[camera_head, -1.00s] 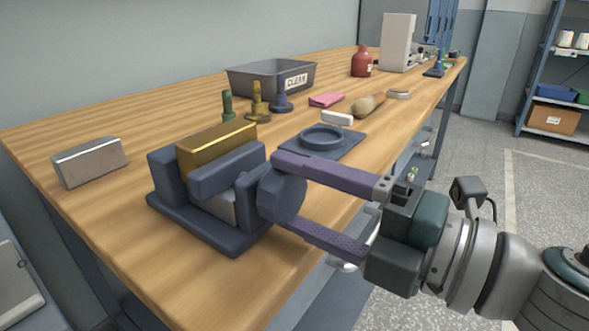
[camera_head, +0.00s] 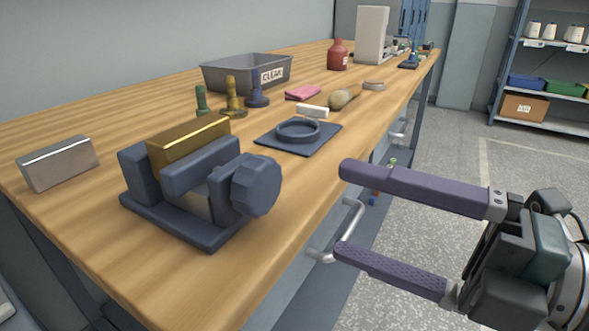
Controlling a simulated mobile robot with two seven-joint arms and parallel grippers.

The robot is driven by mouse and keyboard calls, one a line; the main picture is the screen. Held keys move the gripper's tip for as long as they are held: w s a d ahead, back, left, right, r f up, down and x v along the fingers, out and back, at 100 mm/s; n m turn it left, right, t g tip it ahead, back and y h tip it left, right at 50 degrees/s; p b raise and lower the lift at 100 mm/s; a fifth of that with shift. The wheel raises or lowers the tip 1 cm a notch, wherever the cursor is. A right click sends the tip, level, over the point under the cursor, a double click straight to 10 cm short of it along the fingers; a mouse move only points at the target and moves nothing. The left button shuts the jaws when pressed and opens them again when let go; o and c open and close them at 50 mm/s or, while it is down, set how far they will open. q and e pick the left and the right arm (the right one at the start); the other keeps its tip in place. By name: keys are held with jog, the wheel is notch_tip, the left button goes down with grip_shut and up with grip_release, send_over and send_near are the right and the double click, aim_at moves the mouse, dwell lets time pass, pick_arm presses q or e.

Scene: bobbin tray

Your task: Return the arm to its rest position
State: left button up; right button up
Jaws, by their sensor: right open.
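My right gripper (camera_head: 341,208) is open and empty, with its two purple fingers wide apart. It is in front of the bench's front edge, to the right of the dark blue vise (camera_head: 192,228). The fingers are apart from the vise's knob (camera_head: 256,186). The vise stands near the bench's front edge with a gold-coloured block (camera_head: 190,140) at its top. My left gripper is not in view.
A bench handle (camera_head: 350,222) is close to the fingertips. Floor to the right is free.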

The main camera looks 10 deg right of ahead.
jog(key=shift+s+d, duration=0.3)
jog(key=shift+d, duration=0.05)
jog(key=shift+r, duration=0.1)
